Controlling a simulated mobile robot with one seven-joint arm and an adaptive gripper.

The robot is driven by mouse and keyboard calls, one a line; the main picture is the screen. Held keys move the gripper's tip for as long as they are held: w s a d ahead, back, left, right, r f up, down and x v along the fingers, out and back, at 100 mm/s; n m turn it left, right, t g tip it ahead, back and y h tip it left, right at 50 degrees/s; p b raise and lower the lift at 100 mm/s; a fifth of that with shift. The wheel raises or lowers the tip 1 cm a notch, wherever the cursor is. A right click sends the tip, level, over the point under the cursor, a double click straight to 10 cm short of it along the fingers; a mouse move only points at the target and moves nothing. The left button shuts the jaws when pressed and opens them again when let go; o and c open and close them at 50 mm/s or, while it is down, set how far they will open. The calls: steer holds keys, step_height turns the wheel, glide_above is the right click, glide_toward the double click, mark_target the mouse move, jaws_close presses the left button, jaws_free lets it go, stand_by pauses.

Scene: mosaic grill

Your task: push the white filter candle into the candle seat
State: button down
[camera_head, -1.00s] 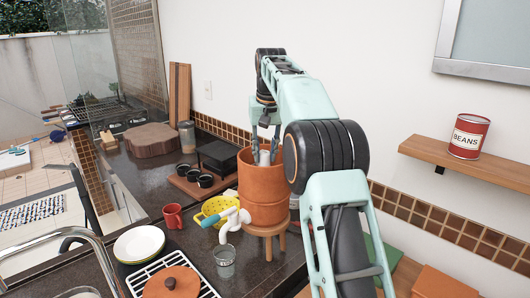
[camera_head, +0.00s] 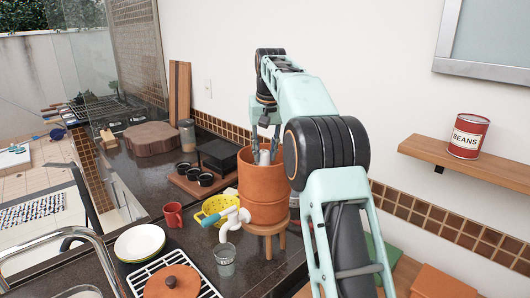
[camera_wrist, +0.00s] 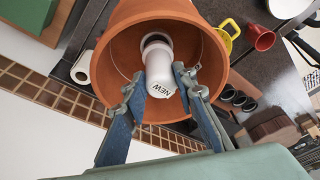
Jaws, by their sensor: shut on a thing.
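The white filter candle (camera_wrist: 160,70), marked "NEW", is inside the terracotta filter pot (camera_wrist: 208,45). My gripper (camera_wrist: 158,80) reaches into the pot with one finger on each side of the candle and is shut on it. A white ring, seemingly the candle seat (camera_wrist: 155,37), shows at the candle's far end on the pot floor. I cannot tell whether the candle is in it or just against it. In the head view, my gripper (camera_head: 264,138) points down into the pot (camera_head: 264,190), and only the top of the candle (camera_head: 264,157) shows.
The pot stands on a wooden stool (camera_head: 265,230) at the counter edge. A white tap (camera_head: 232,221), yellow colander (camera_head: 214,207), red mug (camera_head: 173,214) and glass (camera_head: 225,260) stand close by on the left. The wall is close behind.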

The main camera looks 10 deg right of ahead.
steer(key=shift+s+b+x, duration=0.15)
steer(key=shift+b+x, duration=0.3)
steer(key=shift+x, duration=0.15)
steer(key=shift+s+b+x, duration=0.15)
steer(key=shift+b+x, duration=0.25)
steer(key=shift+x, duration=0.2)
steer(key=c, duration=1.5)
jaws_free()
steer(key=shift+v, duration=3.75)
